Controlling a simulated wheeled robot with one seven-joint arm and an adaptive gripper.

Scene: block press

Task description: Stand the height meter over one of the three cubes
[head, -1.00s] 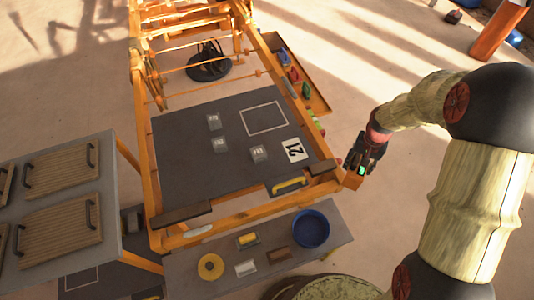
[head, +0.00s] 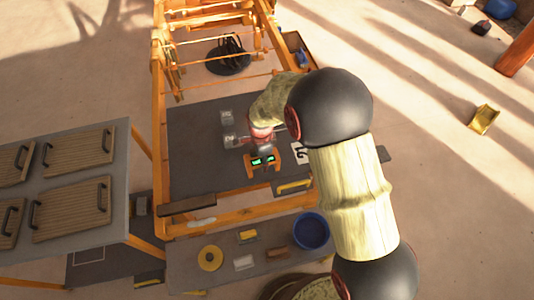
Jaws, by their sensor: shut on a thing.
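My gripper (head: 262,148) is over the dark board (head: 192,165), shut on the orange height meter (head: 251,171). The meter is an orange frame with lit green displays, and it looks upright. I cannot tell whether its feet touch the board. Two pale grey cubes, the far cube (head: 227,116) and the middle cube (head: 229,140), stand to the left of my gripper. The third cube is hidden behind the gripper and meter, so I cannot tell whether the meter stands around it.
A white number card (head: 300,153) lies right of the meter, partly covered by my arm. Orange rails (head: 159,110) frame the board. A yellow handle (head: 294,186) is at the near edge. A lower shelf holds a blue bowl (head: 311,231) and a yellow ring (head: 210,258).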

